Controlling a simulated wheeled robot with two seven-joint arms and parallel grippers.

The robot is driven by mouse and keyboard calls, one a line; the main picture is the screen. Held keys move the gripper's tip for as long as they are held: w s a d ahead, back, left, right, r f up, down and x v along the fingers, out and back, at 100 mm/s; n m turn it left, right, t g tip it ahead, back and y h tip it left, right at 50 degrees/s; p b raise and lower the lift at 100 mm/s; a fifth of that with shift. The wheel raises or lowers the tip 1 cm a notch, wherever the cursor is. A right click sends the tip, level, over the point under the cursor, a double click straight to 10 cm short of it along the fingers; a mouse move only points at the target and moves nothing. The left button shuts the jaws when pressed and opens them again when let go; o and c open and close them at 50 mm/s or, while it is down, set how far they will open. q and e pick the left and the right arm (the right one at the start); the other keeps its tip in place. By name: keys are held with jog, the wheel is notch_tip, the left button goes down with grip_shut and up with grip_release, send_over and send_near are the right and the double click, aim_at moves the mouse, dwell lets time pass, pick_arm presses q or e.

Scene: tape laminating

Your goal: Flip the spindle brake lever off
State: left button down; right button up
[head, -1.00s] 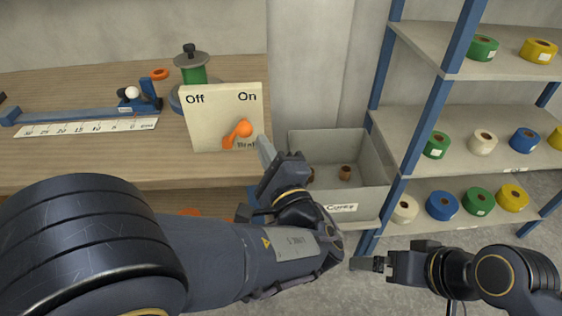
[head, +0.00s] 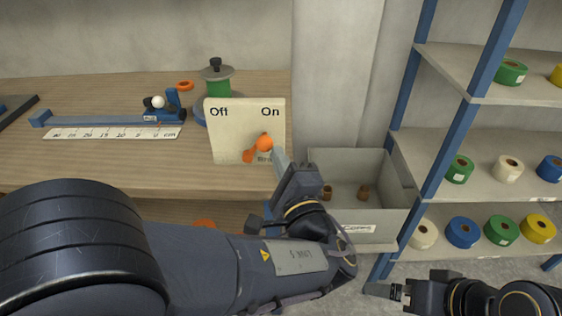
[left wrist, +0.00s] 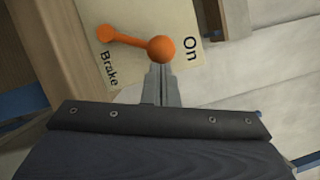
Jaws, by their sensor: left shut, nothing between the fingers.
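The orange brake lever (head: 264,143) is on a cream panel (head: 232,125) marked Off at left and On at right. Its ball end leans up and right, on the On side. My left gripper (head: 280,160) is shut and empty, just right of and below the ball. In the left wrist view the lever's ball (left wrist: 161,49) is right at the tips of my shut fingers (left wrist: 160,76); I cannot tell whether they touch. The "Brake" label is partly covered in the head view. My right gripper (head: 381,291) is low at right, away from the panel; its finger gap is unclear.
A green roll on a spindle (head: 216,84) stands behind the panel. A ruler strip (head: 115,133) and blue slide lie to its left on the wooden bench (head: 60,175). A grey Cores bin (head: 350,215) and a shelf of tape rolls (head: 490,118) are to the right.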

pick_arm(q)
jog(key=shift+a+r, duration=0.1)
jog(key=shift+a, duration=0.05)
jog(key=shift+a+r+n+g+b, duration=0.25)
jog(key=shift+a+n+b, duration=0.1)
jog(key=shift+n+b, duration=0.25)
jog(key=shift+a+r+n+g+b, duration=0.2)
jog(key=shift+a+n+b, duration=0.15)
jog(key=shift+n, duration=0.35)
jog(key=a+r+n+g+h+b, duration=0.2)
jog(key=a+n+g+b, duration=0.1)
jog(key=a+n+b, duration=0.4)
jog(key=shift+a+n+h+b, duration=0.35)
jog(key=shift+n+b, duration=0.85)
jog(key=shift+b, duration=1.1)
